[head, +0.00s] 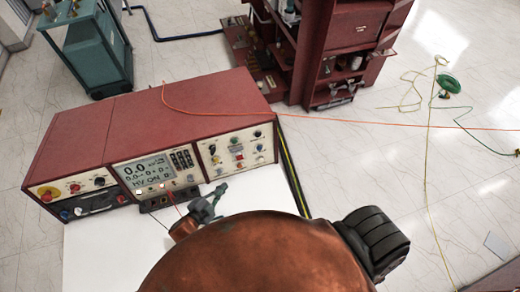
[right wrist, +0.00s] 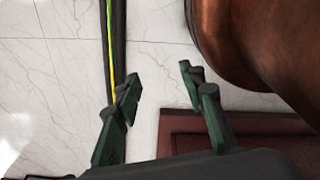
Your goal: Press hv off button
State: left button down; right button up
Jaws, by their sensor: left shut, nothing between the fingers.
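The red console (head: 165,115) stands on a white table, with its control panels facing me. Its right panel (head: 226,156) carries a green button (head: 236,141), a red button (head: 238,157) and several knobs. The labels are too small to read, so I cannot tell which one is HV off. The middle display (head: 146,170) reads "HV ON". My left gripper (head: 217,193) is shut and empty, just in front of the console near the lower left of the right panel. My right gripper (right wrist: 160,90) has its fingers apart and empty in the right wrist view, over the floor.
An orange cable (head: 300,123) runs over the console top and across the floor. A dark red cabinet (head: 345,45) and a teal cart (head: 92,50) stand behind. A large copper-coloured curved body hides the lower middle of the head view. The white tabletop (head: 100,250) shows clear at lower left.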

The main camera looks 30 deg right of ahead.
grip_shut()
dwell(1.4)
